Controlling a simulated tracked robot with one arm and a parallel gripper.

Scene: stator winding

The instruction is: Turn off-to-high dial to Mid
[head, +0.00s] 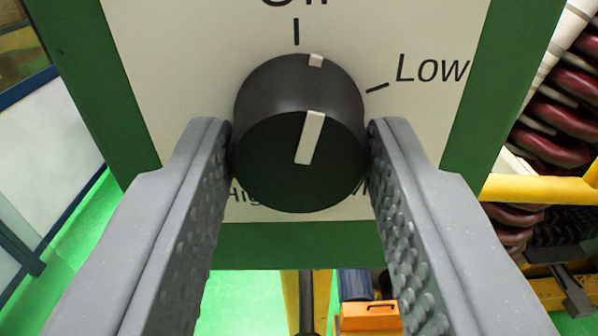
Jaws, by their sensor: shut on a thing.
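The dial (270,130) is a round black knob on a cream panel (180,60) with a green border. A white pointer line (310,137) runs from the middle of its face to the top and points up, tilted slightly right. It lies between the Off tick and the Low tick, nearer Off. "Off" is cut by the top edge; "Low" (432,68) is at the upper right. "High" and a label starting with "M" are mostly hidden behind the knob and fingers. My gripper (300,127) is shut on the dial, one grey finger on each side.
A yellow rail (545,188) and dark red coils (555,110) are at the right, behind the panel. Below are a green floor (250,300), a yellow post and an orange box (370,316). A pale, blue-framed panel stands at the left.

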